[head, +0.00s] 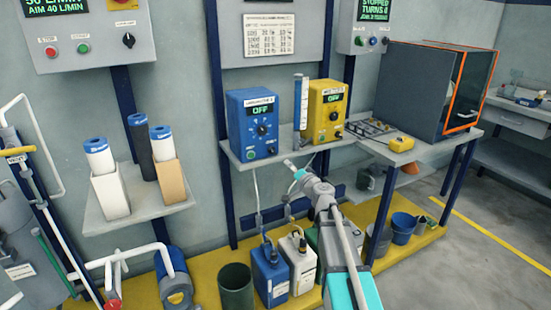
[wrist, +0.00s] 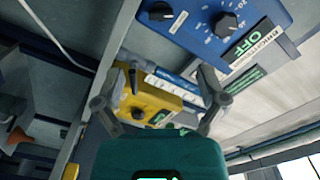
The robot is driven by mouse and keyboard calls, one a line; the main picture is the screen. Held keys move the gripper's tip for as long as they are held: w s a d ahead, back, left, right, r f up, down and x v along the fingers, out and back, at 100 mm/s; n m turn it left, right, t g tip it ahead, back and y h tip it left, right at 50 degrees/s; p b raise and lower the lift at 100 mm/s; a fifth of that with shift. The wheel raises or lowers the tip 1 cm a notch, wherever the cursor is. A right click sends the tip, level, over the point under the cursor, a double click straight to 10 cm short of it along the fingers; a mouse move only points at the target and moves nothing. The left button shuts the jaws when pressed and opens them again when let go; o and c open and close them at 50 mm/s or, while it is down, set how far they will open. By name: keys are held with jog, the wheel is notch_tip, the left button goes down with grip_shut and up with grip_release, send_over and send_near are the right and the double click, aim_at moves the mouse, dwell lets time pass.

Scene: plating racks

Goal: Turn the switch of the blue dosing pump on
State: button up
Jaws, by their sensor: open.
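The blue dosing pump (head: 240,130) stands on a shelf in the head view, its display (head: 260,111) reading OFF. A round dial (head: 262,130) sits below the display, with small controls lower down. In the wrist view the pump (wrist: 272,18) is at the upper right, with the OFF display (wrist: 247,45), a scaled black dial (wrist: 227,22) and another black knob (wrist: 160,12) cut by the top edge. My gripper (head: 291,168) is in front of the shelf, right of and below the pump, apart from it. In the wrist view my gripper (wrist: 160,85) is open and empty.
A yellow pump (head: 327,105), also showing OFF, stands right of the blue one, with a white cylinder (head: 300,102) between them. Blue (head: 270,272) and white (head: 298,262) canisters stand below with hoses. A dark cabinet (head: 420,90) is on the right bench.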

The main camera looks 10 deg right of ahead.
aim_at(274, 152)
jog(key=shift+w, duration=0.15)
jog(key=x, duration=1.3)
jog(key=shift+w+a, duration=0.15)
jog(key=shift+w, duration=0.1)
jog(key=c, duration=1.2)
